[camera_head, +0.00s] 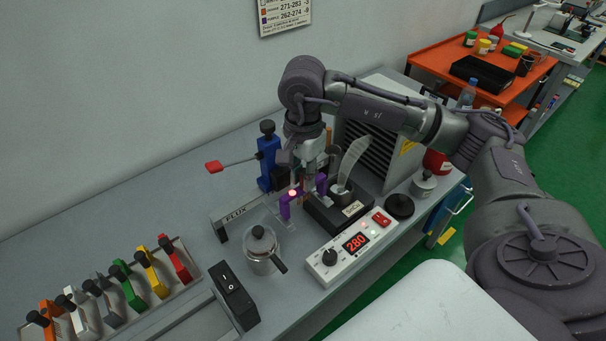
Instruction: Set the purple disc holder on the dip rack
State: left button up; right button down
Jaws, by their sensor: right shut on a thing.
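The purple disc holder (285,209) is in the middle of the head view, beside the blue post and behind the small pot with a black knob. Its other purple end (321,184) shows to the right. My right gripper (307,181) reaches down from above and is shut on the holder, hiding its middle. A small red glow (292,193) shows at the holder's top. I cannot tell for sure which fixture is the dip rack, or whether the holder touches anything below it. My left gripper is not in view.
Close by stand a blue post (268,163) with a red-tipped lever, a FLUX bracket (235,217), a lidded pot (261,250), an SnCu block (343,214) and a controller reading 280 (352,247). A row of coloured holders (125,279) stands at the left. Bench (120,210) at the back left is clear.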

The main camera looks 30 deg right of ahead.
jog(key=shift+a+b, duration=0.1)
jog(key=shift+b, duration=0.2)
dwell(0.4)
jog(key=shift+f+b, duration=0.4)
dwell(0.4)
jog(key=c, duration=1)
grip_release()
jog(key=shift+o, duration=0.4)
jog(key=o, duration=0.5)
jog(key=shift+r+p, duration=1.9)
jog(key=shift+r, duration=1.65)
